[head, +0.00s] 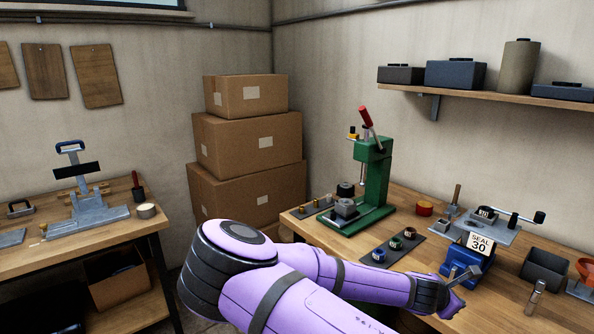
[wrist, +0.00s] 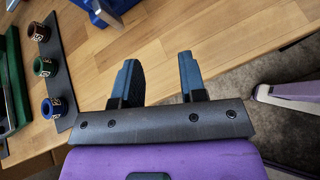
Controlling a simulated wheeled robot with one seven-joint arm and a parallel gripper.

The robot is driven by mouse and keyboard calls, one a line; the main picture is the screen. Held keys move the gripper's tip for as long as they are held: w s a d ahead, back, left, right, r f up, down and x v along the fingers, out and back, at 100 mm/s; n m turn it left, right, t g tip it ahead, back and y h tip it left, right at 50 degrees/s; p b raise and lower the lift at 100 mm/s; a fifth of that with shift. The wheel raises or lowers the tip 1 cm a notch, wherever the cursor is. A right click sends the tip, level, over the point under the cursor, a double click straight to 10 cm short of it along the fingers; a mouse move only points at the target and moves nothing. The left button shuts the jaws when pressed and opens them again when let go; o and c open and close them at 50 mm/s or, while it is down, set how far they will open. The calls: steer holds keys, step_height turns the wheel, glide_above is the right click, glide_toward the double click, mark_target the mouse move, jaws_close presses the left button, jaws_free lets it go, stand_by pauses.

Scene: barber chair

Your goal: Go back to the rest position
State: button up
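My gripper (wrist: 158,68) is open and empty in the wrist view, with bare wooden bench top (wrist: 220,35) between and beyond its two dark fingers. In the head view my gripper (head: 455,291) is over the right workbench (head: 497,308), in front of the blue block labelled SEAL 30 (head: 466,263). My purple arm reaches across the lower middle of the head view toward the right. The fingertips are small and partly unclear there.
A dark strip with several coloured rings (head: 394,246) lies left of my gripper; it also shows in the wrist view (wrist: 62,60). A green press (head: 374,180) stands behind it. A grey bin (head: 544,268) is at the right. Stacked cardboard boxes (head: 247,150) stand in the corner.

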steer(key=s+a+r+m+y, duration=0.3)
steer(key=s+r+m, duration=0.4)
steer(key=r, duration=0.5)
steer(key=s+a+r+m+y, duration=0.3)
steer(key=s+r+m, duration=0.4)
steer(key=s+r, duration=0.2)
steer(key=s+a+r+m+y, duration=0.3)
steer(key=s+r+m, duration=0.3)
steer(key=r, duration=0.8)
steer(key=s+y, duration=0.1)
steer(key=s, duration=0.1)
steer(key=shift+s+r+m, duration=0.3)
steer(key=shift+s+m, duration=0.05)
steer(key=shift+m, duration=0.05)
